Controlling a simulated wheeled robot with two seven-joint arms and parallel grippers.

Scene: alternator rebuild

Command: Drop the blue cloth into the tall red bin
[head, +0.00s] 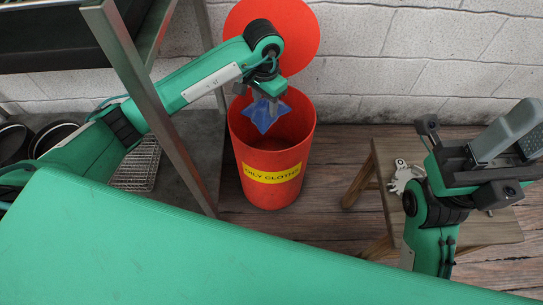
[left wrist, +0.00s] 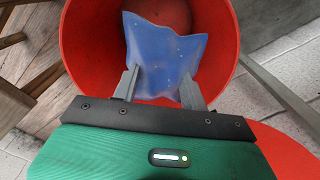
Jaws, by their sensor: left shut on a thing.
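The blue cloth (head: 265,114) hangs from my left gripper (head: 264,98), which is shut on it. It also shows in the left wrist view (left wrist: 165,58), between the two grey fingers (left wrist: 158,86). The tall red bin (head: 272,158) stands on the floor with a yellow "OILY CLOTHS" label. Its round lid stands open behind it. The cloth is over the bin's open mouth, and its lower part appears at about rim level or just inside. My right gripper (head: 505,165) is at the right above a wooden stool; its fingertips' opening is unclear.
A wooden stool (head: 390,157) stands right of the bin with a pale metal part (head: 405,177) on it. A metal rack (head: 150,110) with dark pans (head: 50,137) and a wire basket (head: 140,166) is at the left. A white block wall stands behind.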

